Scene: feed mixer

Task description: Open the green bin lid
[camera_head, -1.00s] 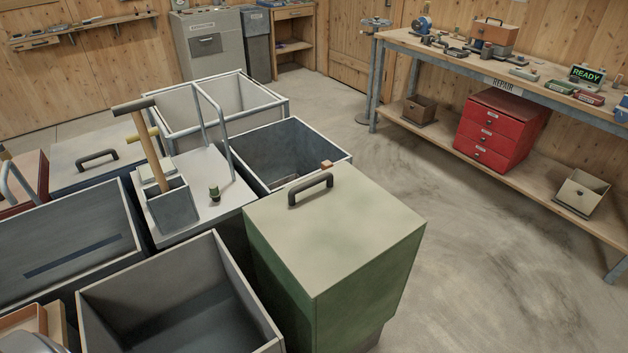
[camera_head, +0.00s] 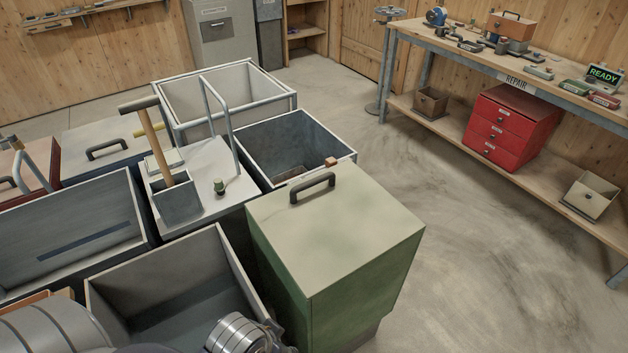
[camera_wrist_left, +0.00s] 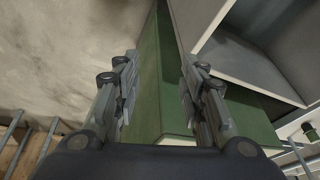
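The green bin (camera_head: 355,300) stands at the front middle of the head view. Its pale grey-green lid (camera_head: 345,235) lies flat and closed. A dark arched handle (camera_head: 312,188) sits near the lid's far left edge. My left gripper (camera_head: 277,338) is low at the bottom edge of the head view, left of the green bin and beside the open grey bin. In the left wrist view its two fingers (camera_wrist_left: 158,80) are apart with nothing between them, and the green bin's side (camera_wrist_left: 146,90) shows behind. The handle is not clearly seen there. My right gripper is not in view.
An open grey bin (camera_head: 245,270) stands left of the green one, with another open bin (camera_head: 290,130) behind it. A tool holder (camera_head: 176,205) with a mallet and a tall bent rail (camera_head: 232,130) stand nearby. Concrete floor to the right is clear up to the workbench (camera_head: 470,70).

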